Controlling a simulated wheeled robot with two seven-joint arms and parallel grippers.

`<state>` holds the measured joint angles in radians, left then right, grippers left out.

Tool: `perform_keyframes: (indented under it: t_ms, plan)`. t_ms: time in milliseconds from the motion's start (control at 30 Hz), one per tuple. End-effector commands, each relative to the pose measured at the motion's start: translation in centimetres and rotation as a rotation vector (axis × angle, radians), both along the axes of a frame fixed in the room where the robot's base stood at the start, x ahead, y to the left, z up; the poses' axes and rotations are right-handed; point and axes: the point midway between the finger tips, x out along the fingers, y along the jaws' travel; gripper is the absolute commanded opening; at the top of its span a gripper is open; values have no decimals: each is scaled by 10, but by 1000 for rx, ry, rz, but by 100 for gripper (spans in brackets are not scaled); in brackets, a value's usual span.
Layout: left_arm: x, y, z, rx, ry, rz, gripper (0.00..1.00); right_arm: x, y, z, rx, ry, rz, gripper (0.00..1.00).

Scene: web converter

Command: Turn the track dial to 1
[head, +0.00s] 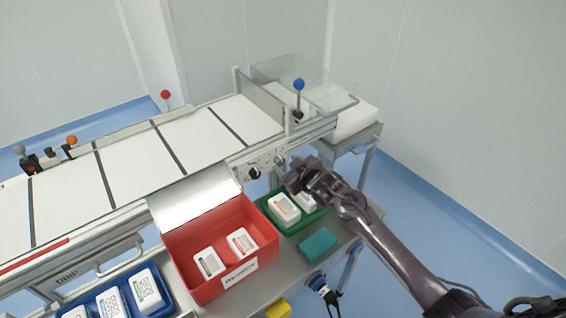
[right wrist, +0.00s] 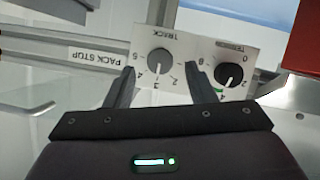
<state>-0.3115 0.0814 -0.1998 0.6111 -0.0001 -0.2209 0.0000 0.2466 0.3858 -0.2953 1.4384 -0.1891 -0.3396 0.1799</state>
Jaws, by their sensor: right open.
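The track dial is a round grey knob (right wrist: 160,62) on a pale panel marked TRACK, with a number scale around it; it also shows small in the head view (head: 279,160). I cannot make out its pointer setting. My right gripper (right wrist: 159,78) is open and empty, facing the panel. Its fingertips lie to either side of the track dial in the right wrist view, and contact is not visible. In the head view the right gripper (head: 298,180) is just in front of the panel. My left gripper is not in view.
A black dial (right wrist: 228,75) sits beside the track dial. A PACK STOP label (right wrist: 92,56) is to its left. Below the conveyor stand a red box (head: 185,262), a green tray (head: 300,222) and a blue tray (head: 128,275), holding white packs. A teal block (head: 318,244) lies nearby.

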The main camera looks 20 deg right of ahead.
Motion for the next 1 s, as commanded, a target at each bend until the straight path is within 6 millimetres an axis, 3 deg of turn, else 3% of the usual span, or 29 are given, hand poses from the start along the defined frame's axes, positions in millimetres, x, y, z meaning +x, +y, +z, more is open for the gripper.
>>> perform_keyframes:
  t_ms: [200,400,567,900,1000]
  plan:
    - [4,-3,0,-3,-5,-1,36,21,5,-8,1,-1,-1,50]
    - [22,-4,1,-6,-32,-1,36,26,7,-10,0,0,0,50]
    - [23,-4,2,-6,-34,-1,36,25,7,-10,0,0,0,50]
    - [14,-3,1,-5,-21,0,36,25,6,-10,0,0,0,8]
    - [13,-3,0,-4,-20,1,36,25,6,-10,-1,-1,-1,5]
